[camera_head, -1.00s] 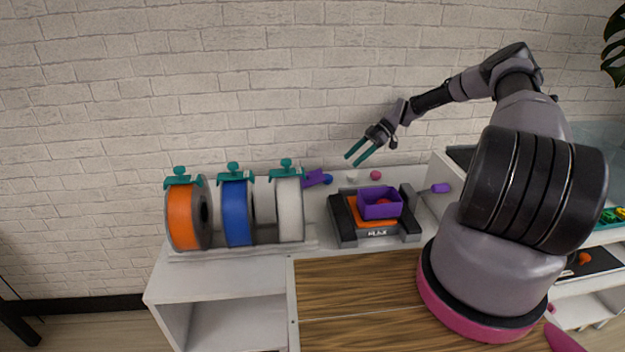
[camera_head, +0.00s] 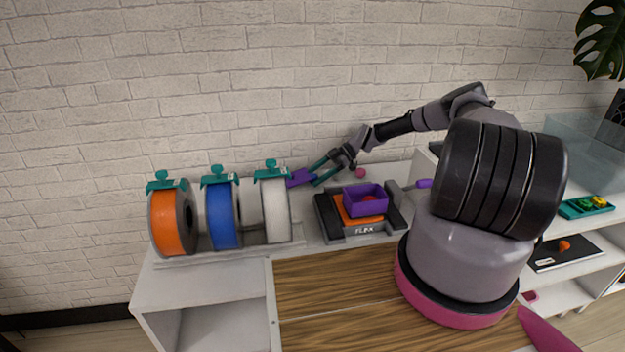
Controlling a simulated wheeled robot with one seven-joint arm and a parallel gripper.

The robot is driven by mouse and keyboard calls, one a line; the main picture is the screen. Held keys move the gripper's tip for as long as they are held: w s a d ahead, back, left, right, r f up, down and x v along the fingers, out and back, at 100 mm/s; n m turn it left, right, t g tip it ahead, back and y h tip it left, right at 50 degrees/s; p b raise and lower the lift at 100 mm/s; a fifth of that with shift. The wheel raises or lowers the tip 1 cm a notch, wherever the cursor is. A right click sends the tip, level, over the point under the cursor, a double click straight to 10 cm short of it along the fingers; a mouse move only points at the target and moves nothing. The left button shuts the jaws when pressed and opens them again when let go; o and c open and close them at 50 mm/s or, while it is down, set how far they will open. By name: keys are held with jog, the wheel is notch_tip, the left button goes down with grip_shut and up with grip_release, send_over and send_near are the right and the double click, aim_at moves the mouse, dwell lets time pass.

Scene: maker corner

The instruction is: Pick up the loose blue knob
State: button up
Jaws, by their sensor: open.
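My gripper (camera_head: 315,175) is open, with two teal fingers pointing left and down behind the printer. Its fingertips are at the right end of a purple part (camera_head: 299,178), beside the white spool. The blue knob shows at that spot in the earlier picture. Now it is mostly hidden at the fingertips, and I cannot tell whether they touch it. A pink round knob (camera_head: 360,172) lies to the right, behind the printer.
Orange (camera_head: 165,222), blue (camera_head: 222,215) and white (camera_head: 276,210) spools stand on a rack at left. A purple box (camera_head: 364,199) with a red thing inside sits on the printer (camera_head: 337,228). The brick wall is close behind.

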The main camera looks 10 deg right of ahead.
jog(key=shift+a+f, duration=0.1)
jog(key=shift+a, duration=0.1)
grip_shut()
